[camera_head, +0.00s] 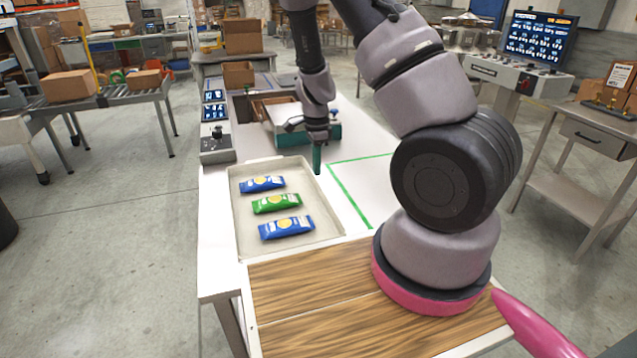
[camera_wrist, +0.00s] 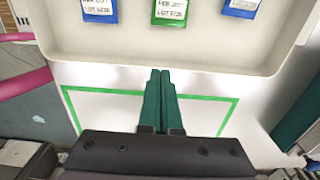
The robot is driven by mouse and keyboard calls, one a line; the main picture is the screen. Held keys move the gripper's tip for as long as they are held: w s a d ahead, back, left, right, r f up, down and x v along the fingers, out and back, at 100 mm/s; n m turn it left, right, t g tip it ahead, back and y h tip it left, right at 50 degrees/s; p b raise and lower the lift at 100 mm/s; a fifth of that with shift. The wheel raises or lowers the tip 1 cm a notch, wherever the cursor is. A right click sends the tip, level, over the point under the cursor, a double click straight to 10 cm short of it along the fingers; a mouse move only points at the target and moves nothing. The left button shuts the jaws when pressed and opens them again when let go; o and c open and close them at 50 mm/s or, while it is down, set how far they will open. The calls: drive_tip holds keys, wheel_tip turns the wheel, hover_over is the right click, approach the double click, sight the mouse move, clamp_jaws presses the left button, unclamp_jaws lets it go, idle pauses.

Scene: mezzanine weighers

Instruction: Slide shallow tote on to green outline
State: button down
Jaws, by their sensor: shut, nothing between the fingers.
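The shallow tote (camera_head: 240,222) is a pale, low-walled tray on the white table, holding two blue packets and one green packet. The green outline (camera_head: 346,191) is a rectangle on the table just right of the tote in the head view, partly hidden by my arm. The tote appears beside the outline, not on it. My gripper (camera_head: 317,172) has its green fingers shut and pointing down near the tote's right wall. In the wrist view my gripper (camera_wrist: 163,74) is shut and empty, its tips close to the tote's wall (camera_wrist: 120,63); contact cannot be told. The outline (camera_wrist: 222,112) shows behind the fingers.
A wooden board (camera_head: 320,300) lies in front of the tote. A scale-like device (camera_head: 216,145) stands at the table's left edge. A teal-and-white machine (camera_head: 290,125) and a cardboard box (camera_head: 238,75) stand farther back. White table surface is bare around the outline.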

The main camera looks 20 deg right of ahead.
sight(317, 201)
wheel_tip(317, 201, down, 9)
drive_tip(key=shift+f, duration=0.15)
idle(0.4)
drive_tip(key=d, duration=4)
drive_tip(key=shift+d, duration=0.25)
